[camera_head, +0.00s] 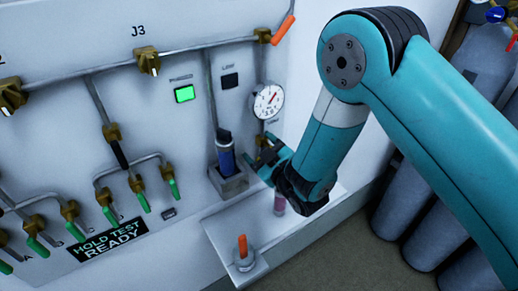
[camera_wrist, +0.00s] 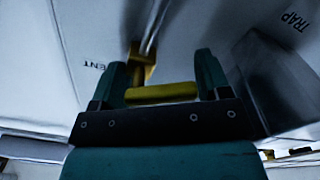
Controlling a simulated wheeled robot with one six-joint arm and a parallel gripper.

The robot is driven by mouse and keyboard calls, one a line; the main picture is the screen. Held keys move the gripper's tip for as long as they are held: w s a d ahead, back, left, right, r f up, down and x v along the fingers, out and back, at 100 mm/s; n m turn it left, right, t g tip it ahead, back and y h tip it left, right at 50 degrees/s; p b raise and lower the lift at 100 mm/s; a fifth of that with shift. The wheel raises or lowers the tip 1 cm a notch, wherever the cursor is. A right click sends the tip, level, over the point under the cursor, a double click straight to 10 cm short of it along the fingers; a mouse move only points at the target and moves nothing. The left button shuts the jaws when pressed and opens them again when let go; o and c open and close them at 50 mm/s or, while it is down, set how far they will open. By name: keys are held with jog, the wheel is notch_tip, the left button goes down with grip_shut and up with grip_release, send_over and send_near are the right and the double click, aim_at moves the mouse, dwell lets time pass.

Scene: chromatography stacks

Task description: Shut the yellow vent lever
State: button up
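The yellow vent lever (camera_wrist: 160,92) shows in the wrist view as a short bar lying crosswise between my two fingers. A brass-yellow valve stem (camera_wrist: 141,65) rises behind it to a pipe. My gripper (camera_wrist: 163,75) has its fingers wide apart, one near each end of the lever; whether either finger touches it I cannot tell. In the head view my gripper (camera_head: 267,154) is at the panel, just right of the blue cylinder and below the gauge. A brass valve body (camera_head: 264,139) shows there, but the lever is hidden behind my gripper.
A blue cylinder (camera_head: 226,156) stands in a grey holder (camera_head: 231,184) close left of my gripper. The pressure gauge (camera_head: 268,102) is just above. A white shelf (camera_head: 222,228) below carries an orange-handled part (camera_head: 243,250) and a pink vial (camera_head: 279,204). Grey gas cylinders (camera_head: 405,200) stand at right.

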jog(key=c, duration=0.5)
jog(key=shift+m, duration=0.3)
jog(key=shift+r+m, duration=0.3)
jog(key=shift+m, duration=0.9)
jog(key=shift+r+m, duration=0.15)
jog(key=shift+m, duration=0.6)
jog(key=shift+r+m, duration=0.15)
jog(key=shift+m, duration=0.6)
jog(key=o, duration=0.9)
